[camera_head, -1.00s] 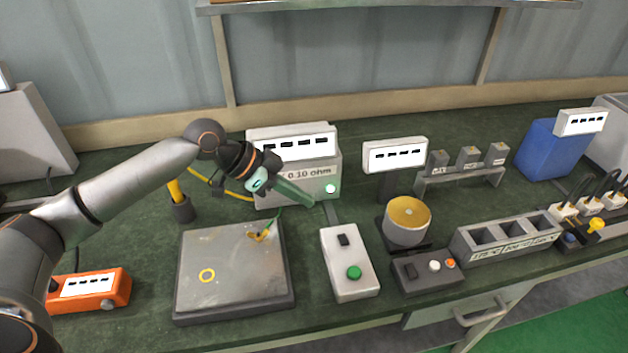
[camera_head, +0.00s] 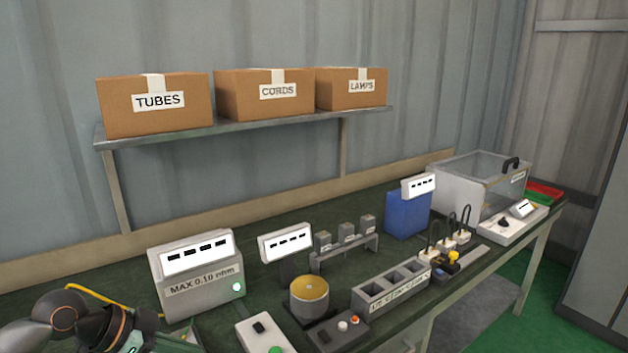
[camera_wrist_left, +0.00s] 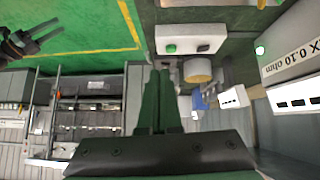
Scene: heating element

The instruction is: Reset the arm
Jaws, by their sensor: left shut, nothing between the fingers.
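My left arm (camera_head: 62,325) shows at the lower left of the head view, low in front of the ohm meter box (camera_head: 197,275). Its green fingertips are partly cut off by the bottom edge there. In the left wrist view my left gripper (camera_wrist_left: 160,72) has its two green fingers together, with nothing between them. What looks like my right gripper (camera_wrist_left: 38,40) shows at the upper left of the left wrist view, dark, with two prongs apart and empty, over the green floor.
The bench holds a switch box with a green button (camera_head: 268,335), a brass-topped cylinder (camera_head: 309,296), a grey slotted block (camera_head: 392,290), a blue box (camera_head: 407,214) and a clear-lidded case (camera_head: 480,180). Labelled cartons (camera_head: 155,104) stand on the shelf above.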

